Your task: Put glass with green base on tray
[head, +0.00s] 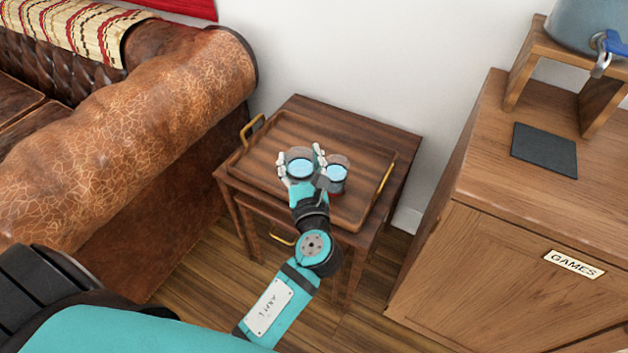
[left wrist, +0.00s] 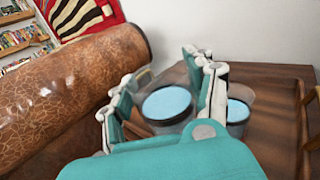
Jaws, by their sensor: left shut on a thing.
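My left gripper (head: 301,170) is over the wooden tray (head: 262,150), shut on a clear glass (head: 299,167) with a light blue surface showing inside. In the left wrist view this glass (left wrist: 167,105) sits between the fingers of the left gripper (left wrist: 166,95). A second, similar glass (head: 337,176) stands on the tray just right of the gripper; it also shows in the left wrist view (left wrist: 238,112). I cannot tell whether the held glass touches the tray. My right gripper is not in view.
The tray has raised brass handles (head: 384,180) and lies on a small wooden side table (head: 400,142). A brown leather sofa (head: 150,120) stands close on the left. A wooden cabinet (head: 500,260) labelled GAMES stands on the right. The tray's back part is clear.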

